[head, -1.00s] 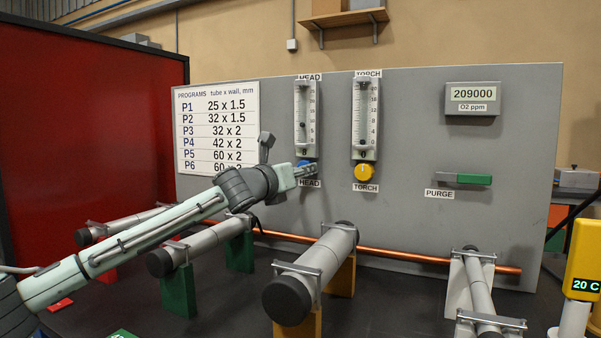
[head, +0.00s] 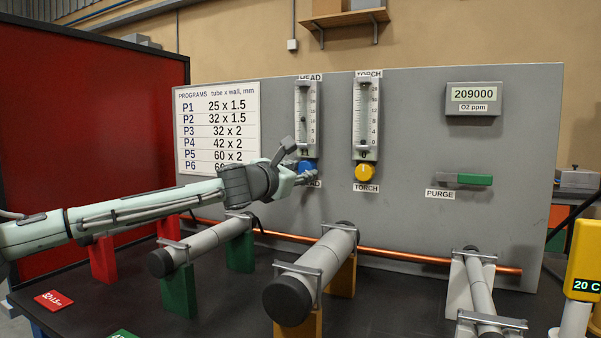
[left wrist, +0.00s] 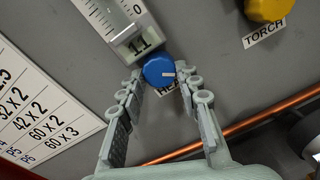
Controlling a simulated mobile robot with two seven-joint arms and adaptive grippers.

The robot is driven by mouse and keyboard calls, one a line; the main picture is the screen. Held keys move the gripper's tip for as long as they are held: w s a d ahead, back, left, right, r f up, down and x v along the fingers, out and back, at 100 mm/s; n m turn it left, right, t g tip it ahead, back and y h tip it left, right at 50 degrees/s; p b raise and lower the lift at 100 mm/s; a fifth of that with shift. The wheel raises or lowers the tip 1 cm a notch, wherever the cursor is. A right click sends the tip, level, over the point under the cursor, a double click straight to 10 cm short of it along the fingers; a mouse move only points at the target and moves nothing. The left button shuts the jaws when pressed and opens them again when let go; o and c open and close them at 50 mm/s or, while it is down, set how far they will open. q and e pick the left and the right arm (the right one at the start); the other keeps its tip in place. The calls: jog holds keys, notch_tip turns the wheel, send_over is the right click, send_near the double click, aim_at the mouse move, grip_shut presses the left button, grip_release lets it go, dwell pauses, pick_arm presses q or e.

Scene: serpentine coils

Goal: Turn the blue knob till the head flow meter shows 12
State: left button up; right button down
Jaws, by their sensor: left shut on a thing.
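The blue knob (head: 306,166) sits on the grey panel under the head flow meter (head: 305,112). My left gripper (head: 311,176) is shut on the knob. The left wrist view shows my left gripper's fingers (left wrist: 157,74) on either side of it. The HEAD label below is partly covered by the gripper. My right gripper is not in view.
The torch flow meter (head: 366,117) and its yellow knob (head: 365,173) are close on the right. A green purge handle (head: 474,180) is farther right. A copper tube (head: 400,254) runs low along the panel, with grey clamped cylinders (head: 315,268) in front.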

pick_arm(q)
jog(key=shift+m, duration=0.3)
jog(key=o, duration=1.2)
jog(key=shift+c, duration=0.2)
jog(key=shift+s+a, duration=0.1)
jog(key=v, duration=1.1)
jog(key=shift+s+a, duration=0.15)
jog(key=shift+s, duration=0.25)
